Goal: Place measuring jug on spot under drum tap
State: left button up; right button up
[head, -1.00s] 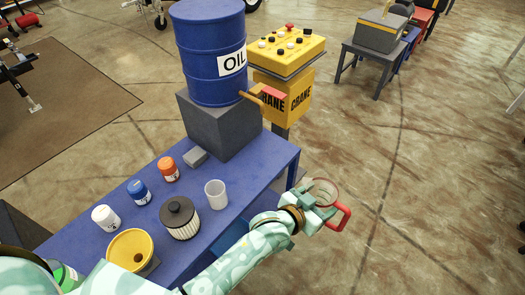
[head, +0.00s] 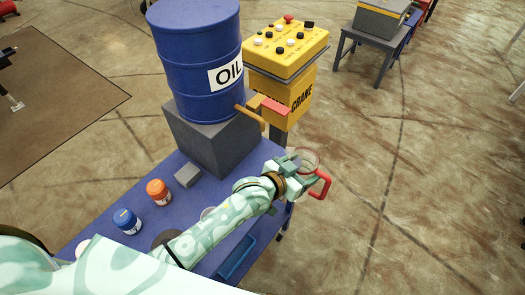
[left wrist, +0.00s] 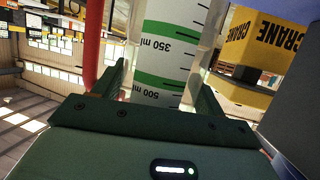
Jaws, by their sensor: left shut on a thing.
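The clear measuring jug (head: 309,158) with a red handle (head: 322,184) is held by my left gripper (head: 296,170), just off the right end of the blue table (head: 196,215) in the head view. Green bands and millilitre marks show on the jug in the left wrist view (left wrist: 172,55), with the fingers on both sides of it. The blue oil drum (head: 195,70) stands on a grey block (head: 215,145). Its brass tap (head: 250,116) with a red lever (head: 274,106) points toward the jug, which is lower right of it. I cannot make out a marked spot under the tap.
A yellow crane control box (head: 287,50) stands behind the tap. A small grey block (head: 187,175), an orange jar (head: 158,191) and a blue jar (head: 127,221) are on the table. My left arm covers part of the tabletop.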

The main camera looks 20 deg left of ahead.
pick_arm(q)
jog(key=w+a+f+b, duration=0.1)
jog(key=w+a, duration=0.3)
jog(key=a, duration=0.8)
jog(key=shift+w+a+f+b, duration=0.2)
jog(key=shift+w+b, duration=0.05)
jog(key=shift+b, duration=0.5)
pick_arm(e)
jog(key=shift+s+f, duration=0.25)
jog(key=shift+f, duration=0.4)
jog(key=shift+s+f, duration=0.2)
jog(key=shift+f, duration=0.4)
pick_arm(q)
jog(key=shift+f, duration=0.2)
jog(key=o, duration=0.7)
jog(key=shift+o, duration=0.2)
pick_arm(e)
jog(key=shift+d+f, duration=0.1)
jog(key=shift+d, duration=0.15)
jog(key=shift+d, duration=0.1)
